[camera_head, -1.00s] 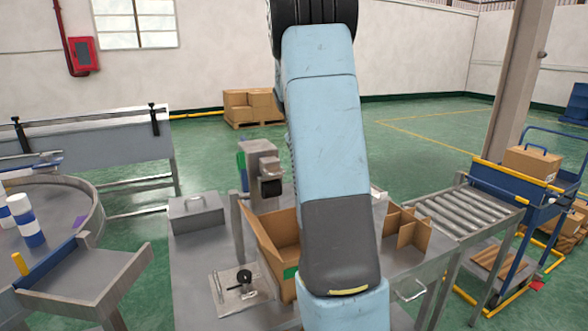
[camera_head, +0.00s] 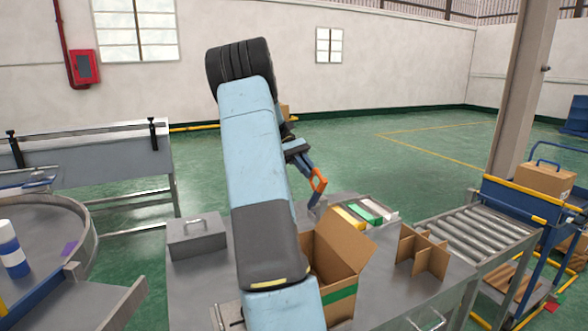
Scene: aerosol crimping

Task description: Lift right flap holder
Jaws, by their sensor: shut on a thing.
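My gripper (camera_head: 309,172) is small in the picture, up behind the open carton, past the right side of my blue arm. It is shut on a small orange loop-shaped piece (camera_head: 319,180), which looks like the flap holder. The piece is above the back of the table, apart from the carton in the picture. The open cardboard carton (camera_head: 341,294) stands on the table with a green band low on its front. Its right flap (camera_head: 345,240) stands up and leans outward. My arm hides the carton's left side.
Yellow, green and white items (camera_head: 372,211) lie in a tray behind the carton. A cardboard divider (camera_head: 422,252) stands right of it, beside a roller conveyor (camera_head: 480,238). A grey lidded box (camera_head: 196,236) stands at the left of the grey table (camera_head: 190,285).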

